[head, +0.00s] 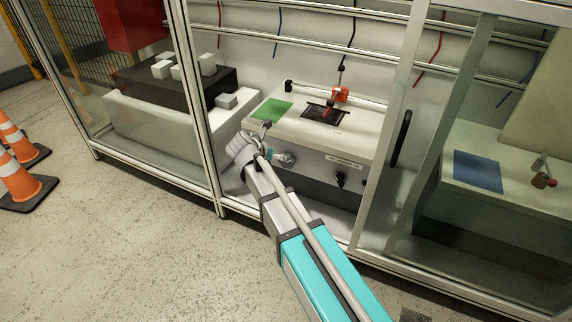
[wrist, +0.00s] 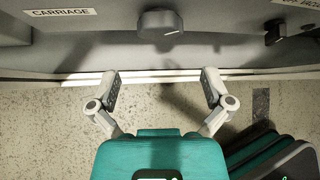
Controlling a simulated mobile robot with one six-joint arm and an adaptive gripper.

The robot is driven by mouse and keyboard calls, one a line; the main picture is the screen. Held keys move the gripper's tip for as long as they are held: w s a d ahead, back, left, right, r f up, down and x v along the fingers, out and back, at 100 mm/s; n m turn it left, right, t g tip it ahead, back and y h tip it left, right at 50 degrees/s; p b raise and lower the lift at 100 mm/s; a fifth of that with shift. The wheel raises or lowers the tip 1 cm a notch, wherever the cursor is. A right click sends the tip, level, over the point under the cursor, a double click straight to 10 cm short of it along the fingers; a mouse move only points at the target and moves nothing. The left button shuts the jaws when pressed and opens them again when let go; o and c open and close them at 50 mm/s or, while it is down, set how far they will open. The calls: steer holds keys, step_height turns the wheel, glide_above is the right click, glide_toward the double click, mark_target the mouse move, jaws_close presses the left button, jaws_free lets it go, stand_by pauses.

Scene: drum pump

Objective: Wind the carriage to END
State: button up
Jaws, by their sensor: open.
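A red block (head: 341,94), which looks like the carriage, sits on a rail at the back of the pale machine top (head: 290,125), towards the rail's right part. No END mark is readable. In the wrist view, a dark grey knob (wrist: 160,23) is on the front panel, right of a label reading CARRIAGE (wrist: 60,12). My gripper (wrist: 162,88) is open and empty, its fingers apart, with the knob ahead of it and not between the fingers. In the head view, my gripper (head: 265,135) is at the machine's front left; its fingertips are hard to make out.
A black knob (wrist: 275,31) is on the panel to the right. A green pad (head: 271,111) and a black plate (head: 325,112) lie on the machine top. Frame posts (head: 388,125) and glass panels flank the opening. Orange cones (head: 20,180) stand on the floor at left.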

steer(key=shift+b+x, duration=3.5)
steer(key=shift+x, duration=1.95)
steer(key=c, duration=0.8)
